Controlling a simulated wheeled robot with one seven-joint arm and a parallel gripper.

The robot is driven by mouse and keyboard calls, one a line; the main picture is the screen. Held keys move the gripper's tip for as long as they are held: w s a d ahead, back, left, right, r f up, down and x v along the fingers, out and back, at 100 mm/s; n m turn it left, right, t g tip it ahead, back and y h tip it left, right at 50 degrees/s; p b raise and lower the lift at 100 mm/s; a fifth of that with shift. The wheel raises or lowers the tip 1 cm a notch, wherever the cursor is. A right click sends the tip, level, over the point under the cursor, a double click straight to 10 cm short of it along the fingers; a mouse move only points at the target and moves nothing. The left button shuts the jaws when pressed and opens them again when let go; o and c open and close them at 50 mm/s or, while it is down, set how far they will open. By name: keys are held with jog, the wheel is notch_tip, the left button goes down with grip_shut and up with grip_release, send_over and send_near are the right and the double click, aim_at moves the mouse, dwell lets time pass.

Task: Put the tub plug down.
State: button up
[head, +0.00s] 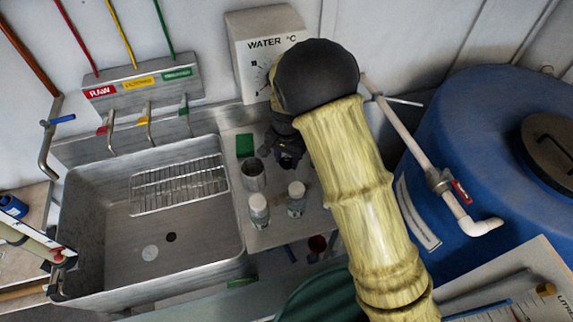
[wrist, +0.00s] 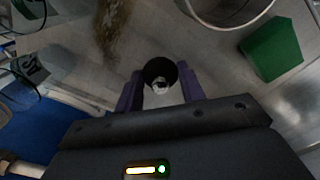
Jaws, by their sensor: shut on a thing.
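My gripper (head: 287,162) is over the steel drainboard (head: 270,237) right of the sink, pointing down. In the wrist view its two fingers (wrist: 161,88) are shut on a dark round piece with a pale centre, which I take to be the tub plug (wrist: 160,70). In the head view the plug is hard to make out against the dark gripper. I cannot tell whether it touches the drainboard. The steel sink (head: 108,255) has a dark drain hole (head: 171,237) and a pale disc (head: 150,253) beside it.
A metal cup (head: 252,176), a green block (head: 245,145) and two capped bottles (head: 259,212) (head: 296,203) stand near my gripper. A wire rack (head: 180,185) lies in the sink. A blue barrel (head: 480,150) and white pipe (head: 405,135) are at right.

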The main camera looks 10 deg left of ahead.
aim_at(287, 163)
jog(key=shift+f+p, duration=0.3)
jog(key=shift+f, duration=1.55)
jog(key=shift+s+f, duration=0.1)
jog(key=shift+f, duration=0.1)
jog(key=o, duration=1)
jog(key=shift+o, duration=0.2)
notch_tip(287, 163, up, 12)
jog(key=shift+a+r+b, duration=0.1)
jog(key=shift+r+b, duration=0.15)
jog(key=shift+b, duration=0.6)
